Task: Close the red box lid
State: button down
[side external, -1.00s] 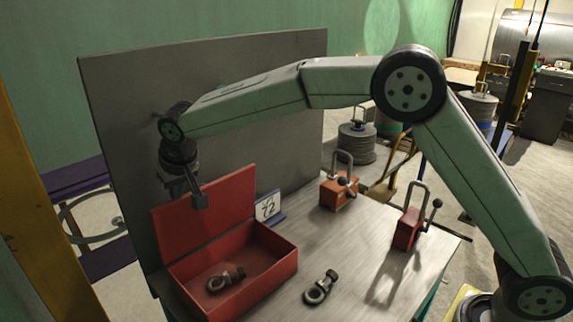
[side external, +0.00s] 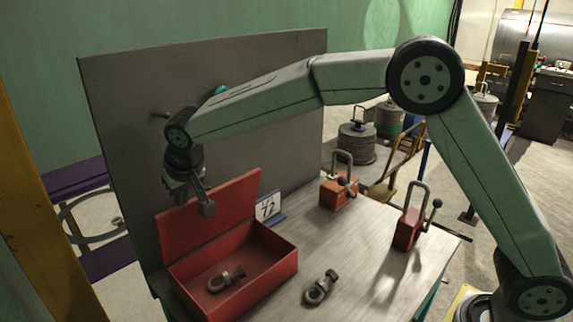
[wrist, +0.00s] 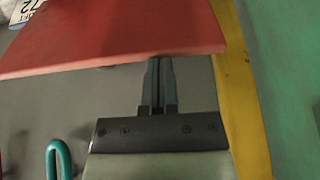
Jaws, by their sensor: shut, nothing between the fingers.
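The red box (side external: 281,268) sits open on the bench, with a shackle (side external: 225,279) inside. My gripper (side external: 207,209) is shut and empty at the lid's upper edge, pointing down. In the wrist view, the lid (wrist: 100,37) fills the upper left. My shut fingers (wrist: 158,62) reach its near edge there; their very tips are hard to make out. Contact with the lid is likely close but not certain from these views.
A second shackle (side external: 321,287) lies on the bench right of the box. A number card (side external: 268,207) stands behind the box. A grey panel (side external: 270,100) rises behind the bench.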

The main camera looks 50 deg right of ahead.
jog(key=shift+s+f, duration=0.7)
jog(key=shift+s, duration=0.15)
jog(key=shift+r, duration=0.1)
notch_tip(320, 180, up, 6)
jog(key=shift+w+r, duration=0.15)
jog(key=shift+r, duration=0.05)
dwell(0.7)
jog(key=shift+d+f, duration=0.1)
jog(key=shift+d, duration=0.05)
dwell(1.0)
jog(key=s+d+f+g, duration=0.1)
jog(key=s+d+f, duration=0.6)
jog(key=s+d, duration=0.3)
jog(key=s+d+f+g, duration=0.1)
jog(key=s+d+f, duration=0.7)
jog(key=s, duration=0.7)
jog(key=d, duration=0.2)
jog(key=shift+s+d, duration=0.35)
